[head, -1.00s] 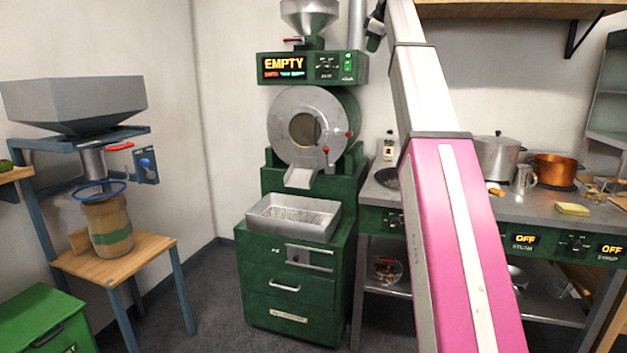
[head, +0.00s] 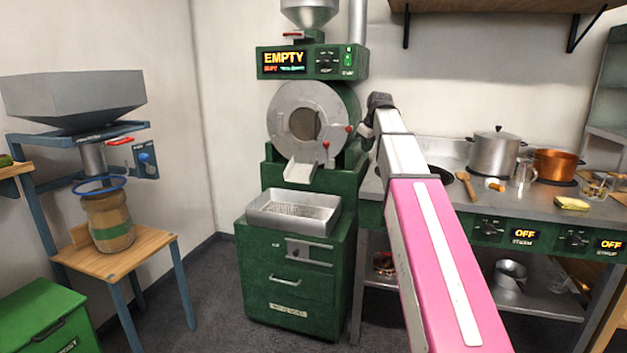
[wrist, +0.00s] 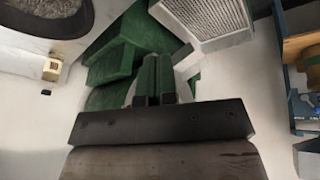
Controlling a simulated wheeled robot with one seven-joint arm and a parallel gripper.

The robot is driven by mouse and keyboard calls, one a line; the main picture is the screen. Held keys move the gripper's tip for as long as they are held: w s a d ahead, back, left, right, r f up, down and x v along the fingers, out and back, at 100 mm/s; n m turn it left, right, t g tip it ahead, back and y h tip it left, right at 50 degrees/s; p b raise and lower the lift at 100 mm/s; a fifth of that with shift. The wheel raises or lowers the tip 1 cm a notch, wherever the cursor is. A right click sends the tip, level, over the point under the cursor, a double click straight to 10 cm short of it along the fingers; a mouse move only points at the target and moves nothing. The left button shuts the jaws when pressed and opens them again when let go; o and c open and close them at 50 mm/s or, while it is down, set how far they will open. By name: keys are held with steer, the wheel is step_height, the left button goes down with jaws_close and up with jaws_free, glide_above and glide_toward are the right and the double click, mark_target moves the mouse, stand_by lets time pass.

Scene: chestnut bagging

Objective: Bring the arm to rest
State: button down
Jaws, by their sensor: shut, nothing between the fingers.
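My arm (head: 441,255) reaches forward across the right half of the head view, a pink link leading to a pale grey one. Its dark wrist end (head: 378,108) is in front of the wall, just right of the roaster's drum. My gripper (wrist: 154,82) shows in the wrist view with its two fingers together and nothing between them. The fingers cannot be made out in the head view.
The green roaster (head: 290,270) stands close to my wrist; its display reads EMPTY. The stove counter (head: 455,200) with pots is right of the arm. A hopper (head: 75,95) and sack (head: 108,222) are at left. Open floor lies between.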

steer(key=s+f+m+g, duration=0.15)
steer(key=s+f, duration=0.35)
steer(key=f, duration=0.8)
steer(key=s+f+m+g, duration=0.15)
steer(key=s+f, duration=0.35)
steer(key=f, duration=0.8)
steer(key=s+f+m+g+h, duration=0.1)
steer(key=s+f+m, duration=0.4)
steer(key=s+f, duration=1.5)
steer(key=shift+s+a+f+g, duration=0.2)
steer(key=shift+f+g, duration=0.1)
steer(key=shift+f, duration=0.15)
